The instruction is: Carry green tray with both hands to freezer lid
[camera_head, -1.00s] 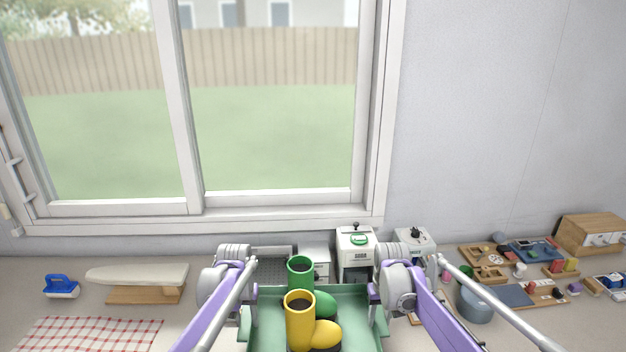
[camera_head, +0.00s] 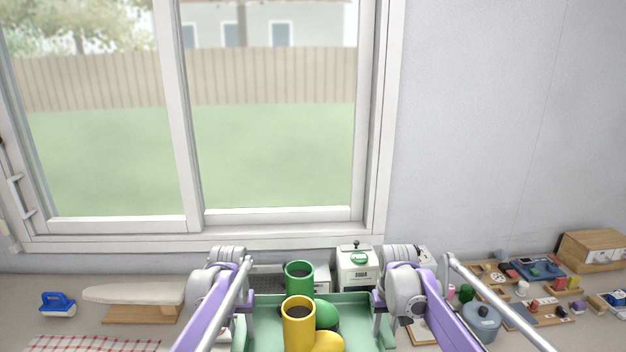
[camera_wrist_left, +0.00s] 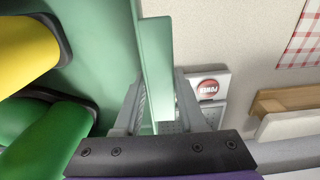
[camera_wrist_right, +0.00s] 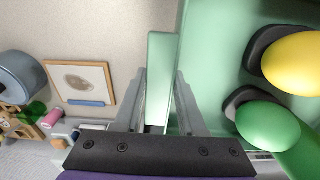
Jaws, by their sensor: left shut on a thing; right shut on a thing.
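The green tray (camera_head: 355,301) is in front of me at the bottom of the head view. My left gripper (camera_wrist_left: 158,100) is shut on the tray's left rim. My right gripper (camera_wrist_right: 160,100) is shut on the tray's right rim. The tray's near edge is cut off by the head view's lower border. I cannot make out a freezer lid in any view.
A white soda box (camera_head: 356,268) stands behind the tray. A grey-blue pot (camera_head: 481,323) and several small things crowd the right.

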